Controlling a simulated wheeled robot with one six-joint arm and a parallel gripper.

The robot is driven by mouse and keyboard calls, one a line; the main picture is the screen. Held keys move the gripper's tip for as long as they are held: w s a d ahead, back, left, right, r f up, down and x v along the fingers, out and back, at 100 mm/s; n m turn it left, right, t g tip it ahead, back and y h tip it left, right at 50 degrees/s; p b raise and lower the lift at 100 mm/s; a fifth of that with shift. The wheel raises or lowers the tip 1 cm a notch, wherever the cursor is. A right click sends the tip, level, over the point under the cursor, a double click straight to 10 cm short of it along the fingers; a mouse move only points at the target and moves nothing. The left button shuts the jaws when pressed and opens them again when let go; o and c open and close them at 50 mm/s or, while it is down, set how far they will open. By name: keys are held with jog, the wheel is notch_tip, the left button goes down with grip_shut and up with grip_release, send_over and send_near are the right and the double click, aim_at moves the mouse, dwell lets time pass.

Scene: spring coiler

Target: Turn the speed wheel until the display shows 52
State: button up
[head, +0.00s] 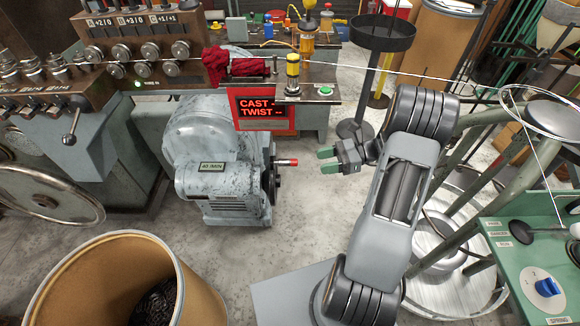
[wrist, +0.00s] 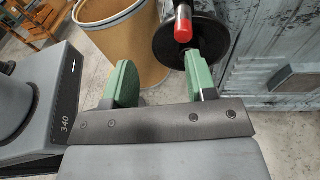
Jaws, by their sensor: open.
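The speed wheel (head: 276,178) is a dark handwheel on the right side of a worn grey machine housing, with a red-tipped crank handle (head: 288,162). A small display (head: 211,166) on the housing's front appears to read 40 /MIN. My gripper (head: 327,160) is open and empty, with green fingers pointing left toward the wheel and a gap between them. In the wrist view the black wheel (wrist: 165,42) and red handle (wrist: 182,24) lie beyond the fingers, nearer the right one. The right finger overlaps the wheel's lower edge; contact cannot be told.
A red CAST/TWIST sign (head: 262,109) hangs above the wheel. A taut wire (head: 400,76) crosses above my arm. A cardboard drum (head: 75,290) stands front left. A black-dished stand (head: 384,35) is behind my gripper. Grey floor is open below the wheel.

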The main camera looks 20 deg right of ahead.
aim_at(289, 162)
jog(key=w+a+f+m+t, duration=0.1)
jog(key=a, duration=0.2)
jog(key=w+a+t, duration=0.1)
jog(key=w+a, duration=0.1)
jog(key=a, duration=0.1)
jog(key=w+a+f+m+y, duration=0.1)
jog(key=w+a, duration=0.1)
jog(key=a, duration=0.2)
jog(key=shift+f+m+t, duration=0.3)
jog(key=shift+t, duration=0.1)
jog(key=shift+c, duration=0.2)
grip_shut()
dwell(0.3)
